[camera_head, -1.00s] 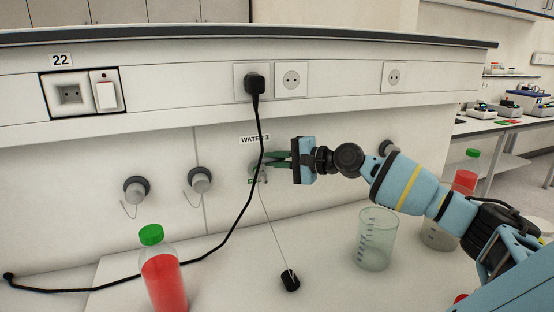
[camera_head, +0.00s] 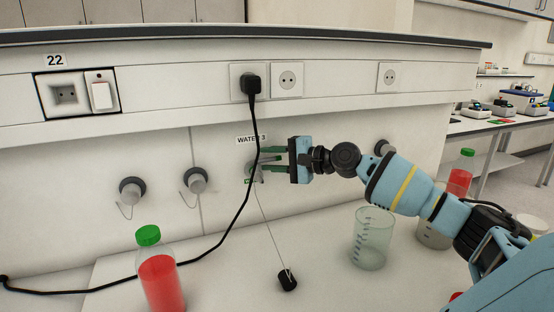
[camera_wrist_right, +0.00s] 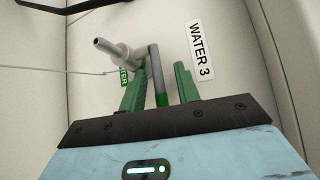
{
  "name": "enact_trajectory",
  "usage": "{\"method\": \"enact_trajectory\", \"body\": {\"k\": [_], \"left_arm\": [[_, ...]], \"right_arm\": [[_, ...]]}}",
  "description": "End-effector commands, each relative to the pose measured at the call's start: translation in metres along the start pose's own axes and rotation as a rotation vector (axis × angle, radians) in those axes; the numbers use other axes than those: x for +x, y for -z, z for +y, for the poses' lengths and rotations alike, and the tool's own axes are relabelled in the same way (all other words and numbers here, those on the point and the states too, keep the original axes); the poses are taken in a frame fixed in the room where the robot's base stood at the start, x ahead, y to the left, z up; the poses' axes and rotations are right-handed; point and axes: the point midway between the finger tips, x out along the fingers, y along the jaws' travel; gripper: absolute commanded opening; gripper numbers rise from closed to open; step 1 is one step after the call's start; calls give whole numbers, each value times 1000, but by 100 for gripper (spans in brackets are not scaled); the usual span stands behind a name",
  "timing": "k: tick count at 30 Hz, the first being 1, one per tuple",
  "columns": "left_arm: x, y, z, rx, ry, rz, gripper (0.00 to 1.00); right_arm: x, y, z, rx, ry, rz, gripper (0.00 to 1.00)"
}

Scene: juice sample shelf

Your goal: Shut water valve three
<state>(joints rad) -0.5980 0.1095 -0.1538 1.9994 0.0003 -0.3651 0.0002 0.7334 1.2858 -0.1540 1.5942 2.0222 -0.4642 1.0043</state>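The WATER 3 label (camera_head: 251,140) is on the white wall panel, above a grey valve (camera_head: 256,172) partly hidden by a black cable and my gripper. In the right wrist view the valve (camera_wrist_right: 115,52) has a nozzle and a straight grey lever (camera_wrist_right: 156,70) with a green end. The label (camera_wrist_right: 201,50) is to its right. My right gripper (camera_head: 264,159) is at the valve, its green fingers open. In the wrist view the lever lies between the fingers, nearer the left one; I cannot tell whether they touch. My left gripper is not in view.
A black cable (camera_head: 240,205) hangs in front of the valve. A black weight (camera_head: 287,282) on a thin cord lies below. A red bottle (camera_head: 162,280) with green cap and a beaker (camera_head: 372,240) stand on the bench. Two other outlets (camera_head: 132,190) are to the left.

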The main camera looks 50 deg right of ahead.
Motion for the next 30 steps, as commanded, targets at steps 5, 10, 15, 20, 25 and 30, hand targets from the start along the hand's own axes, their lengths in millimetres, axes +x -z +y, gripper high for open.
{"method": "enact_trajectory", "body": {"k": [5,10,15,20,25,30], "left_arm": [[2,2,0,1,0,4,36],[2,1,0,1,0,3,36],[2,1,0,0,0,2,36],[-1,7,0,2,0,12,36],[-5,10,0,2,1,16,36],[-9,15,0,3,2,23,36]], "right_arm": [[-6,1,2,1,-2,2,32],[-15,1,3,3,-3,2,32],[-24,0,2,0,-3,1,32],[-33,-1,0,1,0,-3,32],[-44,-1,-1,1,0,-3,32],[-56,-1,-2,1,4,-2,32]]}}
